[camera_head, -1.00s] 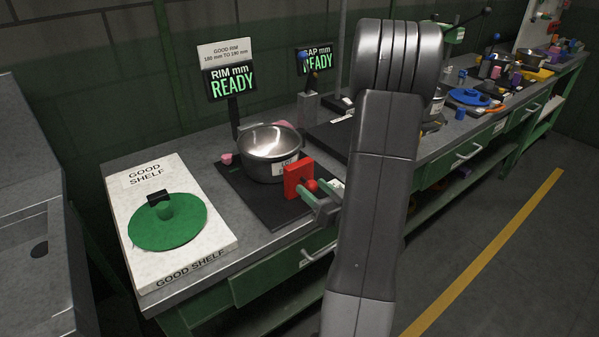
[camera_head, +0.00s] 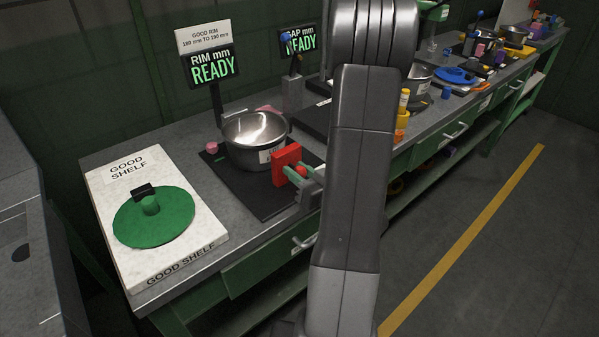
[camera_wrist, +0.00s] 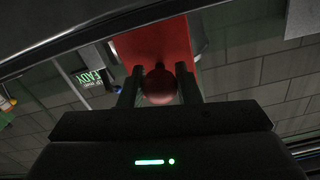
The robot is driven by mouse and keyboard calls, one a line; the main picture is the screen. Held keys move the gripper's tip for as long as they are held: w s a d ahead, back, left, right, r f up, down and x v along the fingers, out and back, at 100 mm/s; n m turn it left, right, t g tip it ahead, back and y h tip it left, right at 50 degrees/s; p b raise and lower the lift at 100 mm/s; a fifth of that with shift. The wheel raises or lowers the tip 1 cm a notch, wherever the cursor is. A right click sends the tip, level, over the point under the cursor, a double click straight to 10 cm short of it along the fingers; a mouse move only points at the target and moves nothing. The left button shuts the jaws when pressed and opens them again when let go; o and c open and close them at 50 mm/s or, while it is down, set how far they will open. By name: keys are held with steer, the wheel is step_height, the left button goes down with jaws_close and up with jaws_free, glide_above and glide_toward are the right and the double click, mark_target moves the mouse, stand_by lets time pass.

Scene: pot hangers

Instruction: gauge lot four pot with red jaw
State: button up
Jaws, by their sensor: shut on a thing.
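A steel pot (camera_head: 255,137) with a paper label stands on the black gauge mat (camera_head: 262,198), open side up. The red jaw (camera_head: 284,163) stands upright at the pot's right front side; whether they touch I cannot tell. My gripper (camera_head: 307,178) is shut on the red ball knob of the jaw. In the wrist view my two fingers (camera_wrist: 160,86) sit on both sides of the red knob (camera_wrist: 160,87), with the red jaw plate (camera_wrist: 155,48) beyond. The RIM mm display (camera_head: 212,68) behind the pot reads READY. The label's full text is too small to read.
A white GOOD SHELF board (camera_head: 190,243) at the left holds a green lid (camera_head: 153,220) with a black handle. A yellow bottle (camera_head: 402,113) and other items fill the bench to the right.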

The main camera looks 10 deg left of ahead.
mark_target(288, 164)
steer(key=shift+b+x, duration=0.35)
steer(key=shift+x, duration=1.75)
steer(key=o, duration=0.9)
steer(key=shift+c, duration=0.2)
